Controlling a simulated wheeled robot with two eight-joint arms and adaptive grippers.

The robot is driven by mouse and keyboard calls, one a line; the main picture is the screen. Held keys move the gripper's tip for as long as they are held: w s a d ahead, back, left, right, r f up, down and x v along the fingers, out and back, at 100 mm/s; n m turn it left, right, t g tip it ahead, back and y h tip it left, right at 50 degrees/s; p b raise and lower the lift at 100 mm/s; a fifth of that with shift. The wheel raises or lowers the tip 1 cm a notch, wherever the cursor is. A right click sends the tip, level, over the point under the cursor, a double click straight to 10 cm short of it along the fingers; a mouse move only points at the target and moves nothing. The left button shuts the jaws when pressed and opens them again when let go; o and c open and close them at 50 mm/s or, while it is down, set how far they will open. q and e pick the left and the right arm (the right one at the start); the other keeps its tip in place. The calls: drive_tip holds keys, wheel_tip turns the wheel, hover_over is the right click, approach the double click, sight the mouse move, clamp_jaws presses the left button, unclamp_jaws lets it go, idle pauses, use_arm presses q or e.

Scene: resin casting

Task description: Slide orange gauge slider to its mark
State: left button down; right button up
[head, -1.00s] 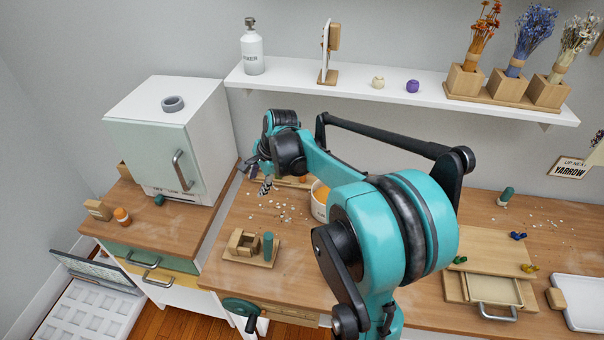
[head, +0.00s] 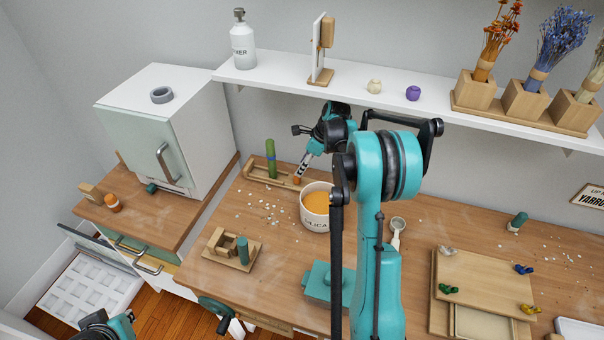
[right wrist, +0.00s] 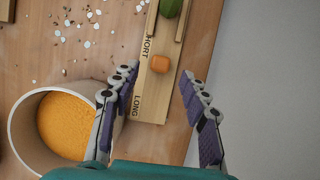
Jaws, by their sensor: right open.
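The orange slider (right wrist: 160,64) is a small block on the wooden gauge (right wrist: 150,107). In the right wrist view it sits beside the lower end of the SHORT lettering, above LONG. In the head view the slider (head: 297,181) is at the right end of the gauge (head: 258,178), and a green cylinder (head: 271,150) stands at its back. My right gripper (right wrist: 159,74) is open, its fingertips on either side of the slider with gaps. In the head view my right gripper (head: 302,168) points down at the slider. Only part of my left arm shows at bottom left.
A white tub of orange powder (head: 316,207) stands close to the gauge, beside the left finger in the wrist view. White chips (head: 262,208) are scattered in front. A wooden holder (head: 231,251) stands nearer. The wall is close behind the gauge.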

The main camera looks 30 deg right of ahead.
sight(297, 178)
drive_tip(key=b+x, duration=0.2)
drive_tip(key=x, duration=0.4)
drive_tip(key=shift+w+f, duration=0.1)
drive_tip(key=shift+c, duration=0.3)
clamp_jaws()
